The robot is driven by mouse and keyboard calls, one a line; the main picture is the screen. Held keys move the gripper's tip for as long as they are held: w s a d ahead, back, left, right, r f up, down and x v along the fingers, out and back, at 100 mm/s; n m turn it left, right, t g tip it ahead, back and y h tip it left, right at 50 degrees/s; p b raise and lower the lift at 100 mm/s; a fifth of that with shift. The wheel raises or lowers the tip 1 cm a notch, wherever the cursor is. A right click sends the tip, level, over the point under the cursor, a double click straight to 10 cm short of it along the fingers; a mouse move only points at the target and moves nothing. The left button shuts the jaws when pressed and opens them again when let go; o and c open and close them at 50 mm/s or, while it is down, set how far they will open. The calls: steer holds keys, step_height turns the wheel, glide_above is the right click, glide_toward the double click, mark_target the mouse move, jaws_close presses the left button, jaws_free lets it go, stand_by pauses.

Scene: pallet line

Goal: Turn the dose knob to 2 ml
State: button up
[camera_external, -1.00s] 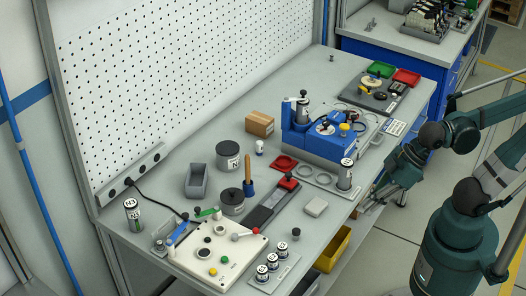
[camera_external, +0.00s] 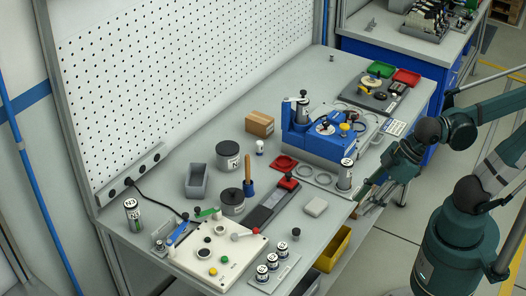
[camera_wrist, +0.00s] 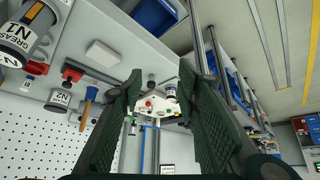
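A blue machine (camera_external: 314,139) with a grey cartridge, a black knob and a yellow knob (camera_external: 344,127) stands on the bench right of centre. A white panel (camera_external: 232,262) at the near end carries several coloured buttons and black round parts; it also shows in the wrist view (camera_wrist: 157,109). I cannot tell which knob is the dose knob, and no ml scale is readable. My gripper (camera_external: 362,192) is beside the bench's right edge, near a standing labelled cartridge (camera_external: 346,174). In the wrist view my gripper (camera_wrist: 160,73) has its two fingers wide apart with nothing between them.
A small pale block (camera_external: 316,207) and a red-handled slide fixture (camera_external: 272,203) lie left of my gripper. Dark pots (camera_external: 228,155), a cardboard box (camera_external: 260,124) and a grey bin (camera_external: 197,181) stand farther left. A yellow bin (camera_external: 333,249) is below the bench edge.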

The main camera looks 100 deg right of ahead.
steer(key=w+d+r+g+h+p, duration=0.15)
steer(key=w+d+r+p, duration=0.25)
steer(key=d+r+p, duration=0.45)
steer(key=g+y+p, duration=0.2)
steer(key=g+p, duration=0.3)
steer(key=p, duration=1.1)
glide_toward(326, 122)
steer(key=shift+w+a+f+h, duration=0.15)
steer(key=shift+w+a+h, duration=0.2)
steer(key=shift+a, duration=0.3)
steer(key=shift+s+d+f+p, duration=0.15)
steer(key=shift+s+d+p, duration=0.1)
steer(key=shift+d+p, duration=0.2)
steer(key=shift+f, duration=0.2)
steer(key=shift+f, duration=3.7)
